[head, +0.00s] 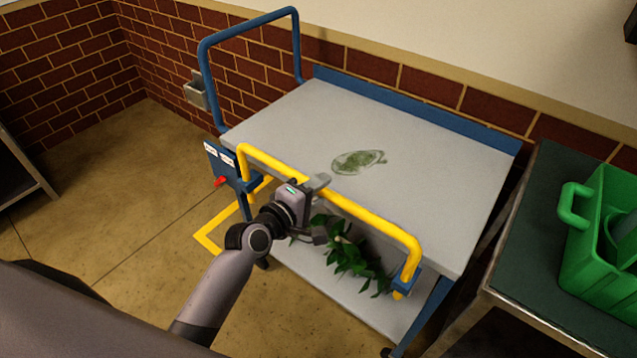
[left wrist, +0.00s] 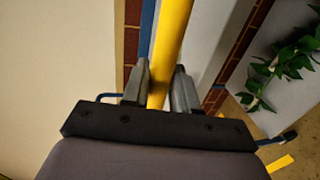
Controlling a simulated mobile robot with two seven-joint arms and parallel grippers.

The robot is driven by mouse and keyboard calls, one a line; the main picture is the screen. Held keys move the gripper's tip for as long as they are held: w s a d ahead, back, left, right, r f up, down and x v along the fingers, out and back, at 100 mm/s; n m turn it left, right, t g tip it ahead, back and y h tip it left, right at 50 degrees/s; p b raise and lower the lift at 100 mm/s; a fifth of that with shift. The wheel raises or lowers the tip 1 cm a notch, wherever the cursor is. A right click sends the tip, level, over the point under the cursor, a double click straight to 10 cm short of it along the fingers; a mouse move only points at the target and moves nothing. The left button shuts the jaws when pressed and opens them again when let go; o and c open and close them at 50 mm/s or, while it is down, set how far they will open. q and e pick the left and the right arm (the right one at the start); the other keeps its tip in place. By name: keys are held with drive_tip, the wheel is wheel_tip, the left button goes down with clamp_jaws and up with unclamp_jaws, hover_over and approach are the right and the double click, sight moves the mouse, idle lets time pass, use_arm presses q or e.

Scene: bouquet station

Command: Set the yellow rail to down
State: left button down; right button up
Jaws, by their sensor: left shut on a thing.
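The yellow rail (head: 372,218) runs along the front edge of a grey cart top (head: 300,125), standing a little above its surface. My left gripper (head: 318,188) is shut on the rail near its middle. In the left wrist view the yellow rail (left wrist: 170,45) passes between the two fingers of my left gripper (left wrist: 160,85). A blue bracket with a red knob (head: 220,182) and two small white labels is at the rail's left end. My right gripper is not in view.
A leafy green plant (head: 350,255) lies on the cart's lower shelf. A dark green print or stain (head: 357,162) is on the cart top. A green tote (head: 605,235) stands on a table at the right. A yellow outline (head: 207,241) is low at the cart's left. Open floor lies left.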

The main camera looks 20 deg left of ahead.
use_arm(q)
wheel_tip(320, 180, down, 10)
drive_tip(key=b, duration=0.6)
drive_tip(key=shift+r, duration=0.25)
drive_tip(key=c, duration=1)
unclamp_jaws()
drive_tip(key=shift+f, duration=0.1)
drive_tip(key=shift+s+a+r, duration=0.1)
drive_tip(key=shift+r, duration=0.1)
drive_tip(key=shift+p+v, duration=0.6)
drive_tip(key=shift+v, duration=2.9)
drive_tip(key=shift+f, duration=0.1)
